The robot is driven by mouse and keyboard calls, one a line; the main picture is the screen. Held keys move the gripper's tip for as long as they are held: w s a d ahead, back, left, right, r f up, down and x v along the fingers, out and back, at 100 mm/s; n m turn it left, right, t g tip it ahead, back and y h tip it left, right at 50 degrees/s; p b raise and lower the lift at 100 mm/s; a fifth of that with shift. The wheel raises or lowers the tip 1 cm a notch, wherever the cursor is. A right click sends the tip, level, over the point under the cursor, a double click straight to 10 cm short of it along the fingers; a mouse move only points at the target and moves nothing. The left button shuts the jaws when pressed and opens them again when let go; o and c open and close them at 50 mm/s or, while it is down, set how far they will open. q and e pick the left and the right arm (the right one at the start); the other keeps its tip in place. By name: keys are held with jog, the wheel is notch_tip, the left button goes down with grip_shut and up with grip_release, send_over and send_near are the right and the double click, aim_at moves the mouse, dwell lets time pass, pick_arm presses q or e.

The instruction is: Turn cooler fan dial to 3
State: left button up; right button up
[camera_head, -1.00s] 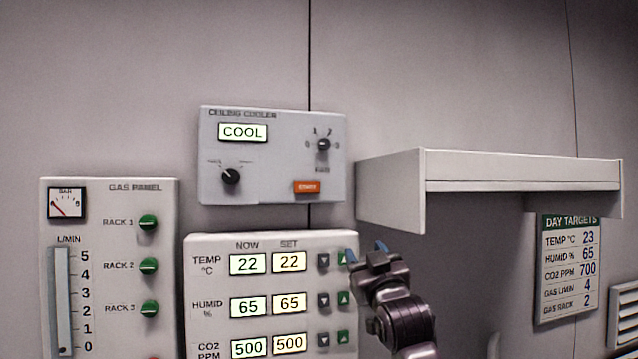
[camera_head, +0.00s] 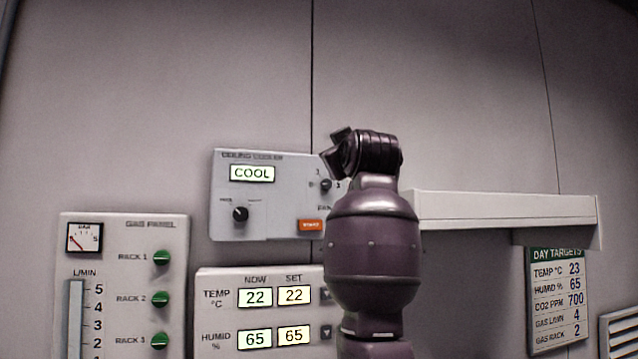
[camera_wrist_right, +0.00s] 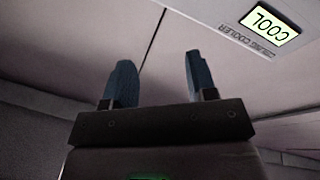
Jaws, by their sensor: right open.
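The ceiling cooler panel (camera_head: 275,215) is on the wall, with a lit COOL display (camera_head: 252,173), which also shows in the wrist view (camera_wrist_right: 263,25). Its fan dial (camera_head: 326,185) is a small dark knob at the panel's right side. My right arm covers part of the dial's scale, and I cannot read its setting. My right gripper (camera_wrist_right: 160,72) is open and empty, with two blue fingers apart before bare wall. In the head view its wrist is raised at the panel's upper right corner; its fingers are hidden there. My left gripper is not in view.
A second black knob (camera_head: 240,214) and an orange button (camera_head: 311,225) are on the cooler panel. A white shelf (camera_head: 500,207) juts out to the right. The gas panel (camera_head: 125,240) and a setpoint panel (camera_head: 225,275) are below. The wall above is clear.

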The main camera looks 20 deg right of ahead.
aim_at(327, 184)
jog(key=w+f+n+g+p, duration=0.1)
jog(key=w, duration=0.2)
jog(key=w+f+n+p, duration=0.1)
jog(key=w, duration=0.3)
jog(key=w+f+g+p, duration=0.1)
jog(key=w+f, duration=0.1)
jog(key=w, duration=0.1)
jog(key=shift+w+d+n+g, duration=0.3)
jog(key=shift+w+d+n, duration=0.05)
jog(key=shift+n, duration=0.05)
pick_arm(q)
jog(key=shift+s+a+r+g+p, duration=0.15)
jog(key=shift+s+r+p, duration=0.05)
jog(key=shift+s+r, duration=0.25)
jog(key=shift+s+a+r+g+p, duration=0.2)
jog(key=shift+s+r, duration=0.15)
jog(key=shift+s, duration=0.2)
pick_arm(e)
jog(key=shift+w+f, duration=0.15)
jog(key=shift+w, duration=0.55)
jog(key=c, duration=0.9)
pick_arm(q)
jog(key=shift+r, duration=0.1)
